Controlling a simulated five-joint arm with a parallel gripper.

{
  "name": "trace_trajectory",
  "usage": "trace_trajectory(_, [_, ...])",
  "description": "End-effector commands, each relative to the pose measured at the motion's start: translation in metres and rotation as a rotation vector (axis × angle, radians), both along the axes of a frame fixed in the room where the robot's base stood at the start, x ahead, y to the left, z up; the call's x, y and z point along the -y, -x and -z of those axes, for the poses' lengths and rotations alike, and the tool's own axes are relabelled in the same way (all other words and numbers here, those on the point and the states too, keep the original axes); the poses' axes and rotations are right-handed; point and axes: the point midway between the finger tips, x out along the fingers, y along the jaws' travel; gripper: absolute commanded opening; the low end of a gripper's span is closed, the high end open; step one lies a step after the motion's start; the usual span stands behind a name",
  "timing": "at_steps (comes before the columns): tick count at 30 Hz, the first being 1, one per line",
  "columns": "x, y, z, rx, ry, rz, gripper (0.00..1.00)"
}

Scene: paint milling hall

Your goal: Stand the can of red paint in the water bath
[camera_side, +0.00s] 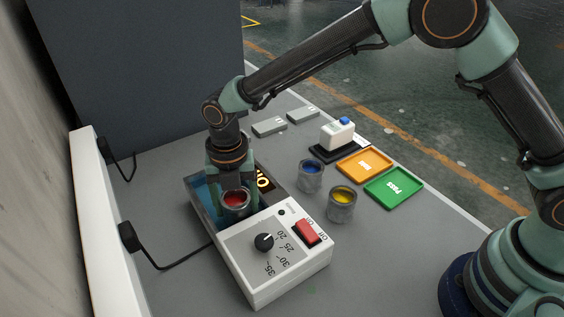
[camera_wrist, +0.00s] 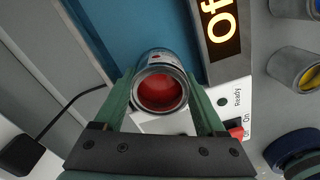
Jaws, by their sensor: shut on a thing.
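The can of red paint (camera_side: 236,199) is upright or nearly so, its open top showing red paint. My gripper (camera_side: 232,188) points down and is shut on it, a finger on each side; the can also shows between the fingers in the wrist view (camera_wrist: 160,90). The water bath (camera_side: 283,262) is a white box with a blue basin, which fills the top of the wrist view (camera_wrist: 105,25). The can is within the basin's outline, by the end next to the control panel. I cannot tell whether its base touches the basin floor, as the fingers and rim hide it.
Cans of blue paint (camera_side: 310,177) and yellow paint (camera_side: 341,205) stand right of the bath. Beyond are an orange tray (camera_side: 364,165), a green tray (camera_side: 394,188) and a white device with a blue top (camera_side: 338,134). The bath has a black knob (camera_side: 264,242) and red switch (camera_side: 307,233).

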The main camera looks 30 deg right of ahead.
Motion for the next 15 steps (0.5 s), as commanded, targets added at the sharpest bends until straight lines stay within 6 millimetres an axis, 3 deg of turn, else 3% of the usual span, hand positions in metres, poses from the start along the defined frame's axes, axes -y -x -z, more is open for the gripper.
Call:
trace_trajectory(4, [-0.0001, 0.0000, 0.0029, 0.000, 0.000, 0.000, 0.08])
trace_trajectory(5, [-0.0001, -0.0002, 0.0027, 0.000, -0.001, 0.000, 0.81])
trace_trajectory(6, [-0.0001, -0.0002, 0.0026, 0.000, -0.001, 0.000, 0.96])
trace_trajectory(7, [-0.0001, -0.0002, 0.0026, 0.000, -0.001, 0.000, 1.00])
trace_trajectory(15, [0.0000, -0.0001, 0.0011, 0.000, 0.000, 0.000, 1.00])
